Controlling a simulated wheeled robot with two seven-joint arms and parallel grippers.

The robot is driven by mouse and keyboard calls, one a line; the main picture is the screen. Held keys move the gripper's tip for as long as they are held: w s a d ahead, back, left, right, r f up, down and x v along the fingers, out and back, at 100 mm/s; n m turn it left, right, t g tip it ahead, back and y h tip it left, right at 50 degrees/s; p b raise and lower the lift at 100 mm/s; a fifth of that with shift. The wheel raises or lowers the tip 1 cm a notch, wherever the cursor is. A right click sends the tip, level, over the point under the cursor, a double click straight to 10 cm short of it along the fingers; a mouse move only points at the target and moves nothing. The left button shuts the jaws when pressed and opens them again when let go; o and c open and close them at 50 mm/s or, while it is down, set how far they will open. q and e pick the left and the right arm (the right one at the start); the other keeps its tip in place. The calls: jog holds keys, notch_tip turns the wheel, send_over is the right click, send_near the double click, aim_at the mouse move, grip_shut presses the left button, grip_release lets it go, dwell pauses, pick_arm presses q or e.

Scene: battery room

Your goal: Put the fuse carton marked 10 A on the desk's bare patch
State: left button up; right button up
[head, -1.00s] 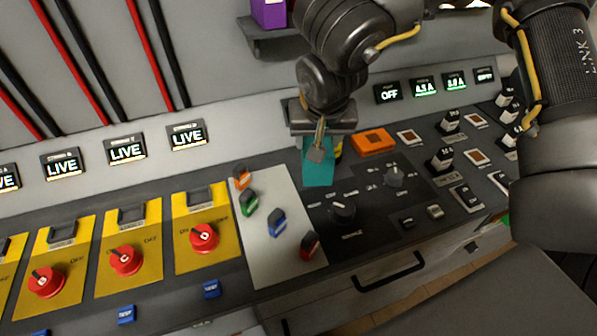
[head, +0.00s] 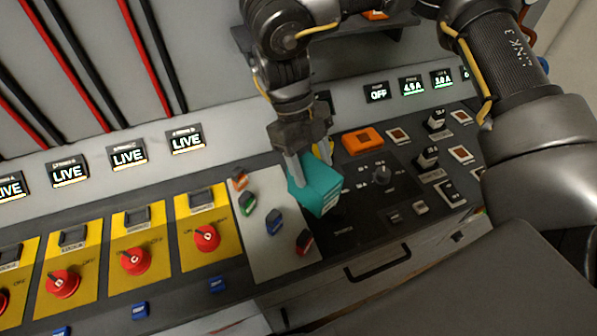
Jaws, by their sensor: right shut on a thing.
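A teal carton (head: 322,197) is held tilted above the sloping desk, its right-hand side showing pale marks too small to read. My right gripper (head: 312,172) is shut on it, with fingers on either side of its upper part. The carton hangs over the border between a pale panel (head: 265,255) and the black control panel (head: 350,215); I cannot tell how high it is above them. It hides part of the black panel and its left knob. I cannot tell for sure which surface is the bare patch. My left gripper is not in view.
Small orange, green, blue and red switches (head: 274,221) stand on the pale panel. Red rotary switches (head: 207,238) on yellow plates line the left. An orange block (head: 362,141), a knob (head: 382,174) and several rocker switches lie to the right. A drawer handle (head: 378,265) is below.

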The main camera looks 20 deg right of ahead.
jog(key=m, duration=0.1)
jog(key=m+y, duration=0.1)
jog(key=m, duration=0.1)
jog(key=s+r+m+y, duration=0.1)
jog(key=shift+d+m+p, duration=0.1)
jog(key=shift+m+p, duration=0.3)
jog(key=m, duration=0.2)
jog(key=m+y, duration=0.1)
jog(key=m, duration=0.1)
jog(key=s+r+m+y+p, duration=0.1)
jog(key=m, duration=0.1)
jog(key=shift+d+t, duration=0.15)
jog(key=shift+t, duration=0.15)
jog(key=m, duration=0.2)
jog(key=m+t+y+p, duration=0.1)
jog(key=m, duration=0.1)
jog(key=s+m, duration=0.1)
jog(key=shift+d+r+m+t+y, duration=0.2)
jog(key=shift+r+m+t+y, duration=0.2)
jog(key=m, duration=0.1)
jog(key=m+t, duration=0.1)
jog(key=m, duration=0.1)
jog(key=m+p, duration=0.1)
jog(key=shift+s+d+r+t, duration=0.2)
jog(key=shift+s+r+t, duration=0.1)
jog(key=shift+r, duration=0.05)
jog(key=shift+s+r+m+t, duration=0.1)
jog(key=shift+m+t, duration=0.2)
jog(key=shift+m, duration=0.7)
jog(key=shift+d, duration=0.1)
